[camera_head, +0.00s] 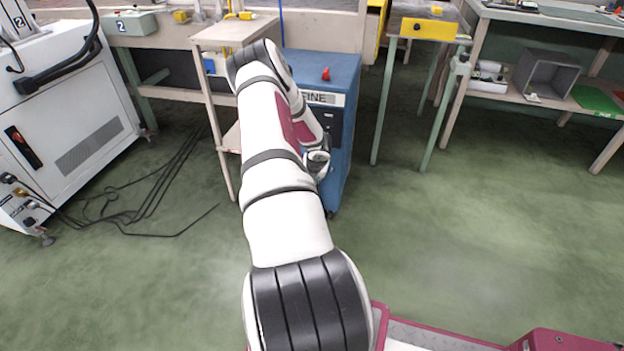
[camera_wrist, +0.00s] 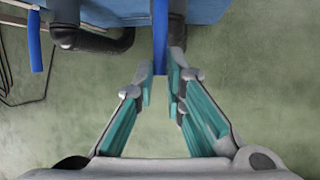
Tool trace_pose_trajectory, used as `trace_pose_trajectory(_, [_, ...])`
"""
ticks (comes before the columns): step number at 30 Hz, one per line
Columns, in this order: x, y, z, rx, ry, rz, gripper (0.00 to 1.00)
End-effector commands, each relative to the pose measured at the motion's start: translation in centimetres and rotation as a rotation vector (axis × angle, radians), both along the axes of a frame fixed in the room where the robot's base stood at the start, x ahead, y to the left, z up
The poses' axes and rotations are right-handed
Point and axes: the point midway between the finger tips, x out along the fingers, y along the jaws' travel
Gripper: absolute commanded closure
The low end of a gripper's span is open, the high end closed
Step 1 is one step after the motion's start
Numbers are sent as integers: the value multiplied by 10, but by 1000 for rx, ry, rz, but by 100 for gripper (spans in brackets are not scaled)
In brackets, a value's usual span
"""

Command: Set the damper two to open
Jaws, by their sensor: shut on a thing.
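In the wrist view, my gripper (camera_wrist: 163,76) has its teal-padded fingers closed around the lower end of a blue damper handle (camera_wrist: 160,38). The handle runs straight up the picture from between the fingertips. A second blue handle (camera_wrist: 34,42) stands apart at the left. Dark curved pipes (camera_wrist: 92,38) lie behind the handles. No label shows which damper is number two. In the head view, my arm reaches to the blue cabinet (camera_head: 350,75), and the gripper and handles are hidden there.
A red knob (camera_head: 326,74) is on top of the cabinet. A white machine (camera_head: 75,110) stands at the left, with black cables (camera_head: 150,205) on the floor. Benches (camera_head: 500,97) stand at the back right. The green floor at the right front is clear.

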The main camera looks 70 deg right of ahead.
Motion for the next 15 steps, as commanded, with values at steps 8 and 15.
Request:
trace_pose_trajectory(8, [-1, 0, 0, 1, 2, -1, 69])
trace_pose_trajectory(15, [-1, 1, 4, -1, 1, -2, 69])
